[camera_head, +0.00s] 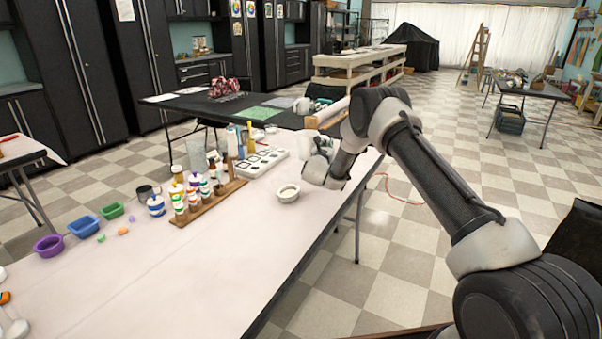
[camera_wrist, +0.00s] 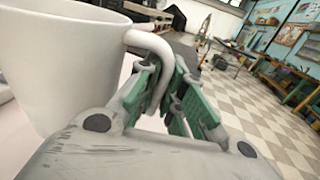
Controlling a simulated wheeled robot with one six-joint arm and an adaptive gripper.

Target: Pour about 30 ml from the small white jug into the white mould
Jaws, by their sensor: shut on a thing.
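The small white jug fills the left of the wrist view (camera_wrist: 65,65), its handle between the green pads of my gripper (camera_wrist: 172,80). My gripper is shut on that handle. In the head view, the white jug (camera_head: 305,144) shows partly behind my wrist, above the table's right side; its exact tilt and contents cannot be seen. The white mould (camera_head: 288,193), a small round open dish, sits on the pale table, in front of and slightly left of the jug. The jug is apart from it.
A white tray with dark round wells (camera_head: 262,162) lies behind the mould. A wooden rack (camera_head: 210,203) of coloured bottles stands to the left. Purple (camera_head: 48,246), blue (camera_head: 85,229) and green (camera_head: 111,211) tubs are farther left.

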